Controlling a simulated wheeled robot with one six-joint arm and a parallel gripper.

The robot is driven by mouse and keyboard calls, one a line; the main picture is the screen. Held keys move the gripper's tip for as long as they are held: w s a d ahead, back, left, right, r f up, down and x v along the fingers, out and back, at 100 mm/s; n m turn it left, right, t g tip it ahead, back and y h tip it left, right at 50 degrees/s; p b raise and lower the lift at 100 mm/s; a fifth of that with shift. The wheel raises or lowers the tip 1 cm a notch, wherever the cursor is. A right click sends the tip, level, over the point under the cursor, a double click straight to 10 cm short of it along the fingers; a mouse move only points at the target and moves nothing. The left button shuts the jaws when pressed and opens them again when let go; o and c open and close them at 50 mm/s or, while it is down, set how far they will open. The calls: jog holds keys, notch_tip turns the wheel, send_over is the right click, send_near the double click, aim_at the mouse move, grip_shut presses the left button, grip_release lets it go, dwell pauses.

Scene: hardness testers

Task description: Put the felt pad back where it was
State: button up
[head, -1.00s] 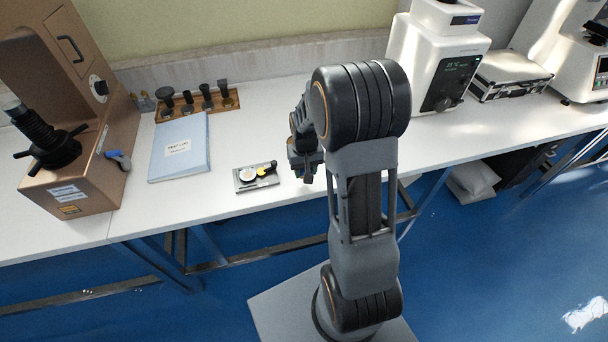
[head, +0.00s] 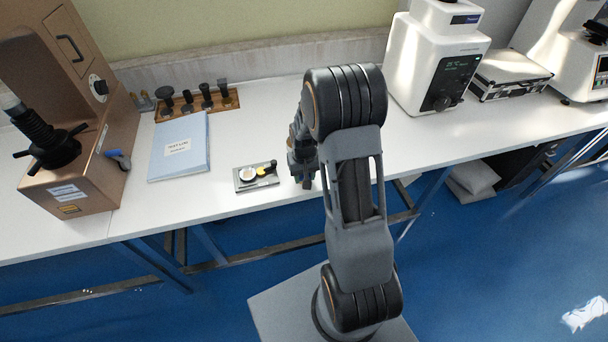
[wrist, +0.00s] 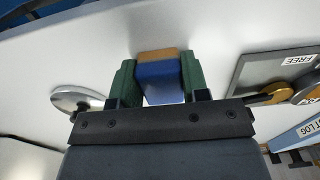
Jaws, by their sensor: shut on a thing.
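My gripper (wrist: 160,82) is shut on a blue block with a tan layer at its far end, which looks like the felt pad (wrist: 160,84). The pad sits between the two green fingers. White bench top shows around it; I cannot tell whether it touches the bench. In the head view my gripper (head: 304,182) is near the bench's front edge, right of a small grey tray (head: 243,187), and the pad cannot be made out there. The tray holds a pale disc (head: 247,174) and a yellow-and-black piece (head: 265,170). In the wrist view the tray (wrist: 262,68) carries a "FREE" label.
A blue log folder (head: 180,160) lies left of the tray, before a wooden rack (head: 187,106) of dark parts. A brown tester (head: 75,140) stands far left, a white instrument (head: 430,65) at right. A silver disc (wrist: 75,100) shows at left in the wrist view.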

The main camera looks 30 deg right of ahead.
jog(key=o, duration=0.9)
jog(key=shift+f, duration=0.15)
notch_tip(320, 180, up, 12)
jog(key=s+a+r+n+t, duration=0.1)
jog(key=s+a+r, duration=0.2)
jog(key=s, duration=0.2)
jog(key=s+a+r+t, duration=0.1)
jog(key=s+a+r, duration=0.2)
jog(key=s, duration=0.2)
jog(key=s+a+r+n+t, duration=0.1)
jog(key=s+a+r, duration=0.2)
jog(key=s, duration=0.2)
jog(key=shift+s+a+r+n+t+p, duration=0.15)
jog(key=shift+a+n+t+p, duration=0.15)
